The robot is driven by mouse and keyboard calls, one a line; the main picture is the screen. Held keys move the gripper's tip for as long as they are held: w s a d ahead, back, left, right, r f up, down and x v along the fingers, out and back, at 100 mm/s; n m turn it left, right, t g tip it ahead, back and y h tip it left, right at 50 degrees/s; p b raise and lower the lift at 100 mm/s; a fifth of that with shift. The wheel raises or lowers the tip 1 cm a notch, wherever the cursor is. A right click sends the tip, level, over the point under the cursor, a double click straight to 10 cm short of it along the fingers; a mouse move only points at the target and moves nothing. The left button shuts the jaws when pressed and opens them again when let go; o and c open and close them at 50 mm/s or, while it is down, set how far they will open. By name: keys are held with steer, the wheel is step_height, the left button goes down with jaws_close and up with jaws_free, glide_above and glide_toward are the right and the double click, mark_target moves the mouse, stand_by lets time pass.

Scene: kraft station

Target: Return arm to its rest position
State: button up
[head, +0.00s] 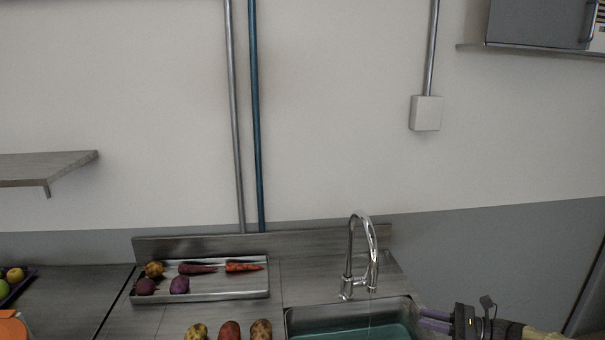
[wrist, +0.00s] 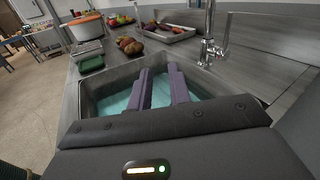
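My gripper (head: 422,318) is at the lower right of the head view, at the right end of the sink (head: 300,315). Its two purple fingers point left. In the wrist view my gripper (wrist: 158,72) shows its fingers apart with a gap and nothing between them. They appear over the sink basin (wrist: 92,98), which holds blue-green water. Most of my arm is outside the head view.
A chrome faucet (head: 348,270) rises behind the sink, with a thin stream below it. A metal tray (head: 215,290) holds several vegetables. Several potatoes (head: 230,331) lie left of the sink.

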steer(key=s+a+f+n+g+h, duration=0.2)
steer(key=s+a+n+g+h, duration=0.2)
steer(key=a, duration=0.4)
steer(key=s+a+f+n+g+h, duration=0.2)
steer(key=s+a+n+g+h, duration=0.25)
steer(key=a, duration=0.25)
steer(key=s+a+r+n+t+h, duration=0.1)
steer(key=s+r+n+t+h, duration=0.1)
steer(key=s+r+n+h, duration=0.2)
steer(key=s+a+r+n+t+h, duration=0.1)
steer(key=s+r+n+t+h, duration=0.1)
steer(key=s+n, duration=0.7)
steer(key=shift+s+a+r+h, duration=0.2)
steer(key=shift+s+r+h, duration=0.4)
steer(key=shift+r+h, duration=0.35)
